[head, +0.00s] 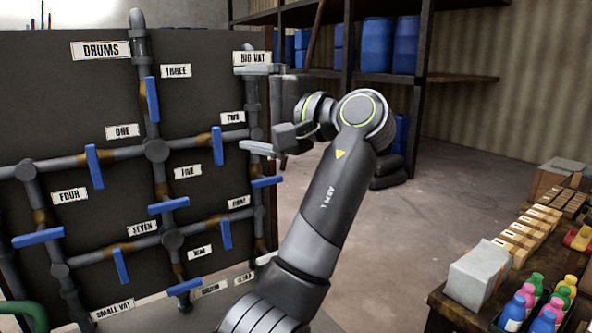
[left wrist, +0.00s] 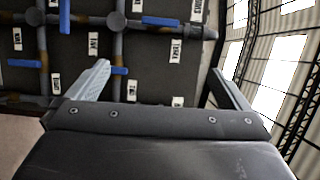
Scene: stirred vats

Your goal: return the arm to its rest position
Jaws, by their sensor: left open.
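My left arm (head: 335,190) rises from the bottom middle of the head view and bends left at its wrist. My left gripper (head: 259,110) is open, its two fingers apart one above the other in the head view, in front of the board's right edge near the "BIG VAT" label. Nothing shows between the fingers. In the left wrist view the gripper (left wrist: 162,82) has its fingers spread, with the pipe board beyond them. Whether a finger touches a pipe I cannot tell. My right gripper is not in view.
The dark board (head: 85,115) carries grey pipes, several blue valve handles (head: 152,99) and white labels. A table (head: 470,300) at the right holds bottles (head: 513,312), a grey box (head: 478,274) and small cartons. Blue drums (head: 377,45) stand on shelves behind. Open floor (head: 420,215) lies between.

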